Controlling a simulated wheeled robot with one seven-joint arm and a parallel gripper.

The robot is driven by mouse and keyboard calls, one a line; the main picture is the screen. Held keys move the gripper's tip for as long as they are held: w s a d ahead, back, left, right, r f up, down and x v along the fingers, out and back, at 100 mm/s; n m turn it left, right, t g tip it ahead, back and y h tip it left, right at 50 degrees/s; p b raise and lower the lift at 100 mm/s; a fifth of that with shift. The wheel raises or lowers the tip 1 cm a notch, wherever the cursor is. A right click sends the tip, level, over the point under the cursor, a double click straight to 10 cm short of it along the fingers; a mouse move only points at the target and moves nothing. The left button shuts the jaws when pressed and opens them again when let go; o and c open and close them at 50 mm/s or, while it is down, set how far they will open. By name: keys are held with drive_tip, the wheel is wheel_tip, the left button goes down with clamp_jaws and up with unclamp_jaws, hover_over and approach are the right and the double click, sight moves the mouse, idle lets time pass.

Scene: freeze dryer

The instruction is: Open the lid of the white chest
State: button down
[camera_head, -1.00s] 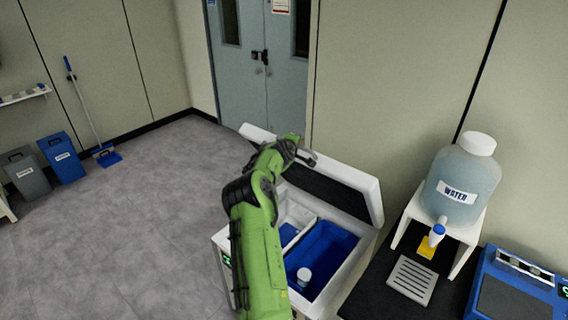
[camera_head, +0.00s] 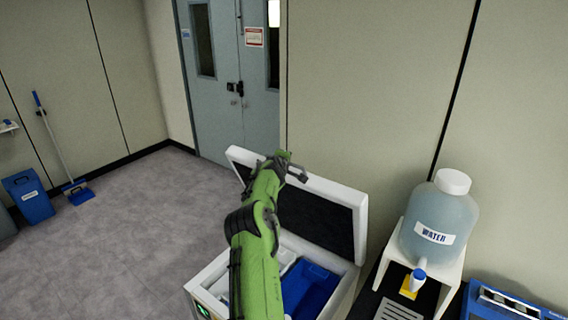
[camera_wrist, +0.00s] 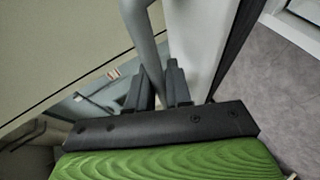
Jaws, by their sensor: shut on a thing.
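The white chest (camera_head: 209,276) stands in the lower middle of the head view. Its lid (camera_head: 349,190) is raised at the back, with the dark inner side facing forward. My green arm crosses in front of the chest, and my gripper (camera_head: 287,167) is at the lid's upper edge. In the wrist view, my gripper (camera_wrist: 160,90) is shut on a grey bar-shaped handle (camera_wrist: 143,35) beside the white lid (camera_wrist: 190,45). A blue bin (camera_head: 310,287) shows inside the chest; my arm hides part of the interior.
To the right, a water jug (camera_head: 440,225) sits on a white stand (camera_head: 447,275) beside the chest. A blue device (camera_head: 500,305) is at the lower right. A wall is close behind the lid.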

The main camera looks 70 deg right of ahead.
drive_tip(key=c, duration=1.1)
unclamp_jaws()
drive_tip(key=shift+f, duration=0.15)
drive_tip(key=shift+a, duration=0.1)
drive_tip(key=shift+a+r+b, duration=0.2)
drive_tip(key=shift+a+b, duration=0.15)
drive_tip(key=shift+b, duration=0.1)
drive_tip(key=b+v, duration=0.5)
drive_tip(key=v, duration=1)
drive_tip(key=shift+s+r, duration=0.1)
drive_tip(key=shift+r, duration=0.05)
